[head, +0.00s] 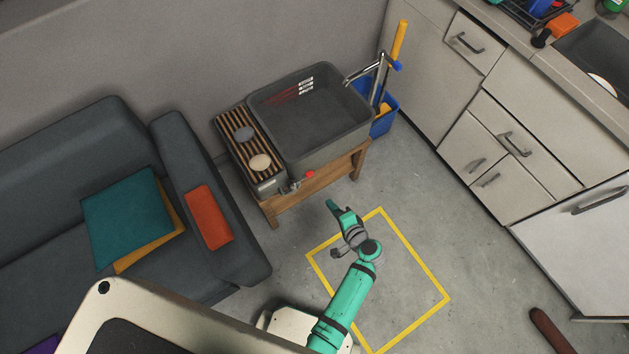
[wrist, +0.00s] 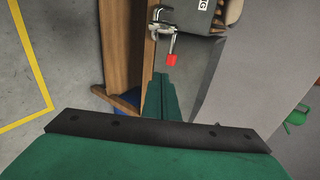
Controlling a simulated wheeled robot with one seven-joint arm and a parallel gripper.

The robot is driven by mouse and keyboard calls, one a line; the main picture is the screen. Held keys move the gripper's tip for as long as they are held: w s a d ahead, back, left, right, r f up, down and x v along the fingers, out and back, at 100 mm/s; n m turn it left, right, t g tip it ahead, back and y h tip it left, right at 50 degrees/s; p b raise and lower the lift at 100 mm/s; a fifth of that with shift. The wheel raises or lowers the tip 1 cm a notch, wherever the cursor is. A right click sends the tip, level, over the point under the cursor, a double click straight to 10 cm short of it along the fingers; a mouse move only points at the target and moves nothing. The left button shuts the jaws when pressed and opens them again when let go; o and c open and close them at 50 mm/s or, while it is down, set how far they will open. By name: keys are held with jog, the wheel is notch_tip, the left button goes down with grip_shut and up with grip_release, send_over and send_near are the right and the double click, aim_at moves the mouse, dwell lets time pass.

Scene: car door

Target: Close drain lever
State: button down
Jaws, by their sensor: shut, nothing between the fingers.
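The drain lever has a red tip (head: 309,174) and sits on a metal valve (head: 296,183) low on the front of a grey basin (head: 346,150). The wrist view shows the red tip (wrist: 171,59) beside the metal valve (wrist: 163,24), just beyond my fingers. My green gripper (head: 331,204) is in front of the basin, to the lower right of the lever, and apart from it in the head view. Its fingers (wrist: 162,82) are shut with nothing between them. The wrist view does not clearly show the gap between fingertips and lever.
The basin stands on a wooden frame (head: 322,187). A slatted board (head: 247,143) with two stones adjoins its left side. A blue bucket (head: 384,122) stands behind right. A dark sofa (head: 214,256) is at left. Floor with a yellow outline (head: 425,269) is open at right.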

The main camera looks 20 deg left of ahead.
send_near(310, 176)
jog(key=f+x, duration=0.1)
jog(key=x, duration=0.4)
jog(key=shift+w+a+r, duration=0.25)
jog(key=shift+a, duration=0.1)
dwell(0.3)
